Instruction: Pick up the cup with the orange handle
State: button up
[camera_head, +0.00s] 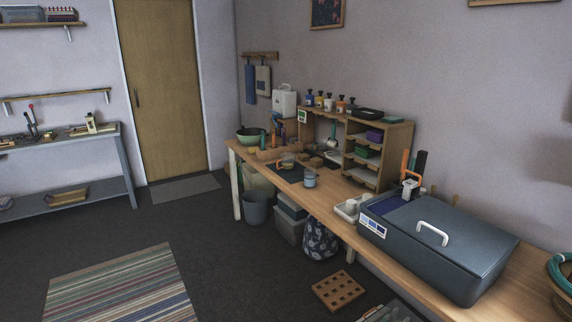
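A small pale cup (289,163) stands on the long wooden workbench (330,205), towards its far end. An orange-tan part that looks like its handle shows on its left side, though it is small and hard to make out. A light blue cup (310,179) stands nearer, close to the bench's front edge; its handle colour is not clear. My gripper is not in view.
A wooden shelf unit (397,138) stands at the back of the bench. A large grey lidded machine (440,240) fills the near right, beside a white tray (348,209).

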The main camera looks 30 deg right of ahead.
aim_at(287, 160)
jog(key=i+l, duration=0.15)
jog(key=i, duration=1.1)
jog(key=i+l, duration=0.1)
jog(key=i, duration=1.1)
jog(key=i+l, duration=0.15)
jog(key=i, duration=1.1)
